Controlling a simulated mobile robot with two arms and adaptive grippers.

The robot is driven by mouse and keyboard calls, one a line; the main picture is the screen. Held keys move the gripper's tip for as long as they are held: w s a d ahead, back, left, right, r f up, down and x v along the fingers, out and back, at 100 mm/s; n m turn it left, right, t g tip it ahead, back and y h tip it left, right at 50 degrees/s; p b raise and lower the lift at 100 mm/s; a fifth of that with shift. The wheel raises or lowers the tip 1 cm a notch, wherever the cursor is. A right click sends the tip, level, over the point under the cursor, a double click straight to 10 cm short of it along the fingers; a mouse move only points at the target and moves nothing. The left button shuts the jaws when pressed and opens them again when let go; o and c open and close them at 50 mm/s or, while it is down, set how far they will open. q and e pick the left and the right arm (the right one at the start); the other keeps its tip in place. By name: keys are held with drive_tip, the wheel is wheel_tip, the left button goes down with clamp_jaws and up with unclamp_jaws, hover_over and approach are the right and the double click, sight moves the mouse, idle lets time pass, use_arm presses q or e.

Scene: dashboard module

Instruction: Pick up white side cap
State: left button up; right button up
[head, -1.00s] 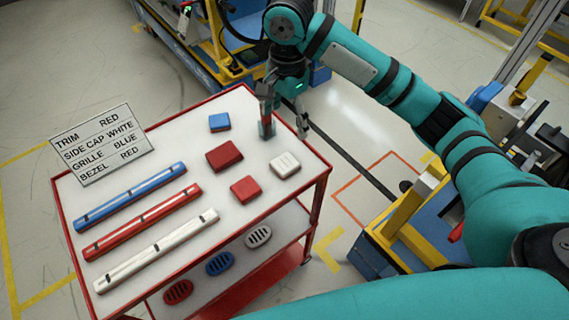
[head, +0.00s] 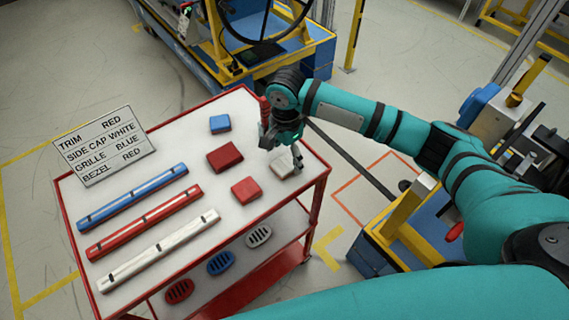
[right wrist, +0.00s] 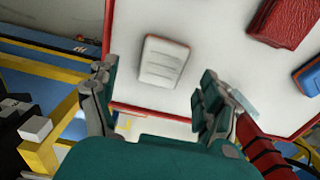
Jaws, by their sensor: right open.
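The white side cap (head: 279,164) is a small white block on the right part of the trolley top. It also shows in the right wrist view (right wrist: 163,62), lying flat with ribs on its face. My right gripper (head: 283,158) is over it in the head view and hides part of it. In the right wrist view the fingers of my right gripper (right wrist: 157,84) are spread and empty, with the cap beyond and between them, apart from both. My left gripper is not in view.
Red blocks (head: 224,157) and a blue block (head: 220,124) lie beside the cap. Blue, red and white bars (head: 158,251) lie at the left. A red upright object (head: 265,108) stands near the gripper. A sign (head: 106,146) reads side cap white. Grilles (head: 220,263) are on the lower shelf.

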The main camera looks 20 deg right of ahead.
sight(284, 164)
drive_tip(key=shift+a+f, duration=0.1)
drive_tip(key=shift+f, duration=1.7)
drive_tip(key=c, duration=1.3)
drive_tip(key=shift+o, duration=0.2)
drive_tip(key=shift+w+r, duration=0.1)
